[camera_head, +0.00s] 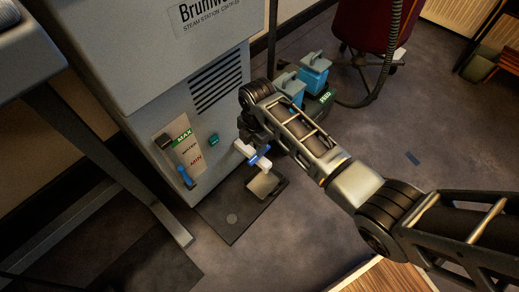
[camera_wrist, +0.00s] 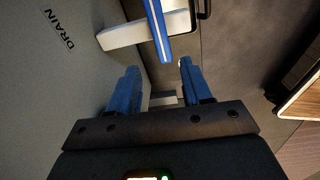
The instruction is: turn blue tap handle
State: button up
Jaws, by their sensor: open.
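The drain tap is a white fitting on the side of the grey steam station (camera_head: 200,60). Its blue handle (camera_wrist: 157,30) is a narrow bar with a pale stripe in the wrist view. My gripper (camera_wrist: 159,66) is open, with one blue finger on each side. The handle's near end lies between the fingertips in that picture; I see no clear contact. The white tap body (camera_wrist: 125,34) lies behind the handle. In the head view, my dark wrist partly hides the white tap (camera_head: 265,163), and blue parts there are too small to tell apart.
A black mat (camera_head: 222,205) with a small metal tray (camera_head: 265,184) lies on the floor below the tap. Another blue lever (camera_head: 186,177) sits by the water gauge. Blue containers (camera_head: 315,72) stand behind my arm.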

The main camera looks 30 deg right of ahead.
jog(key=shift+w+d+r+n, duration=0.2)
jog(key=shift+d+r, duration=0.1)
jog(key=shift+d, duration=0.2)
jog(key=shift+w+d+r+n, duration=0.15)
jog(key=shift+d+r, duration=0.1)
jog(key=shift+d, duration=0.2)
notch_tip(320, 180, down, 8)
jog(key=b, duration=0.4)
jog(key=shift+r, duration=0.15)
jog(key=shift+c, duration=0.4)
grip_shut()
